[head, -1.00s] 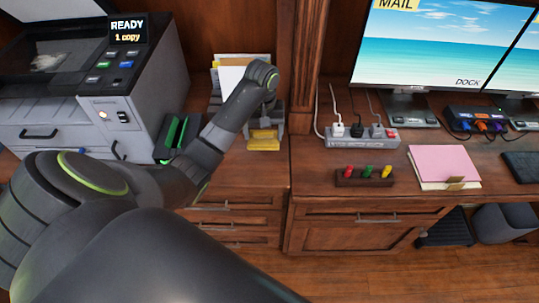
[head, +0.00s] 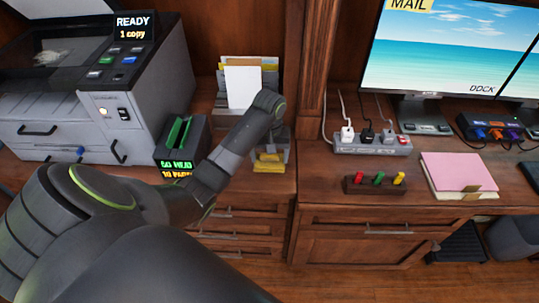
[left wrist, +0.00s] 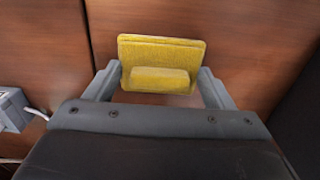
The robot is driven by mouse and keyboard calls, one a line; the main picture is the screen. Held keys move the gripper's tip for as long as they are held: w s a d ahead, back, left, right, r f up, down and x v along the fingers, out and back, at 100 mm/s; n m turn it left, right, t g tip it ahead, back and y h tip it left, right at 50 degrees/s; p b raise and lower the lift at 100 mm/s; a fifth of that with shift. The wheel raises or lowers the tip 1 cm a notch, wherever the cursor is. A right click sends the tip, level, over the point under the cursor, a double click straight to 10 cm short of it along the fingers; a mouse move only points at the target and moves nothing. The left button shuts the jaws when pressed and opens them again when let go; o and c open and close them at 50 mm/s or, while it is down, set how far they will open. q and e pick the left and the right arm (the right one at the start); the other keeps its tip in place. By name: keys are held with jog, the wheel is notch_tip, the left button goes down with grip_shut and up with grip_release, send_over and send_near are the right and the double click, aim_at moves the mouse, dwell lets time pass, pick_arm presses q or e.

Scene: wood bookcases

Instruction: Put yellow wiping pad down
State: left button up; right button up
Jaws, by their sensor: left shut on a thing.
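The yellow wiping pad (left wrist: 162,50) has a flat plate and a raised block as a grip. In the head view the pad (head: 269,163) is partly hidden by the gripper (head: 271,153). It is over the wooden desk (head: 255,182), near its front edge and left of the wooden upright. I cannot tell whether the pad touches the wood. My right gripper is not in view.
A paper holder with a white sheet (head: 242,87) stands behind the gripper. A black device with green slots (head: 182,142) and a printer (head: 150,90) stand to the left. A power strip (head: 372,144) and a rack of coloured pegs (head: 376,184) are to the right.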

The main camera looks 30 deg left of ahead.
pick_arm(q)
jog(key=shift+f, duration=0.1)
jog(key=o, duration=1.1)
jog(key=shift+c, duration=0.2)
jog(key=shift+r, duration=0.35)
notch_tip(320, 180, up, 5)
jog(key=shift+w+r+p, duration=0.1)
jog(key=shift+r+p, duration=0.1)
jog(key=shift+p, duration=0.65)
notch_tip(320, 180, up, 4)
jog(key=p, duration=0.4)
jog(key=shift+r+p, duration=1.1)
jog(key=shift+p, duration=0.2)
jog(key=shift+f, duration=0.1)
